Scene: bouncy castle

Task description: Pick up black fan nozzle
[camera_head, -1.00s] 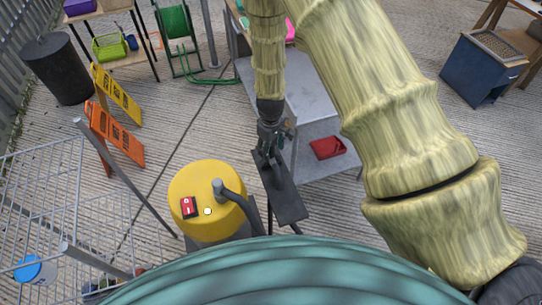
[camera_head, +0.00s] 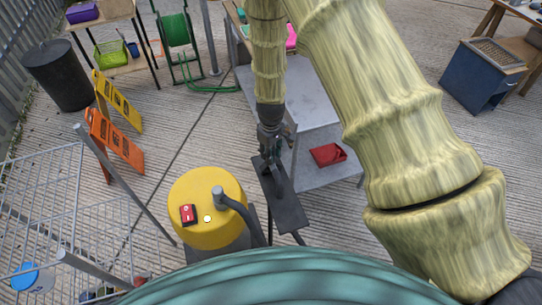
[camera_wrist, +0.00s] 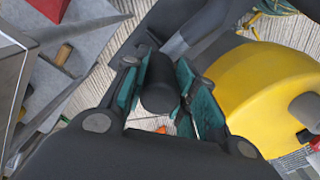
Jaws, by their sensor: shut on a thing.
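The black fan nozzle (camera_head: 287,208) shows in the head view as a flat dark plate with a short upright neck, just right of a yellow vacuum-like machine (camera_head: 207,212). My gripper (camera_head: 273,160) reaches down to its neck from above. In the wrist view, the two teal-lined fingers of my gripper (camera_wrist: 160,98) are closed around a black cylindrical part of the nozzle (camera_wrist: 159,84). The nozzle's lower end is partly hidden there. Whether it touches the floor or the machine is unclear.
A grey metal table (camera_head: 305,110) with a red tray (camera_head: 327,154) on its lower shelf stands behind. A wire cage (camera_head: 45,215) and orange sign (camera_head: 115,145) are at left. Ribbed floor between is open.

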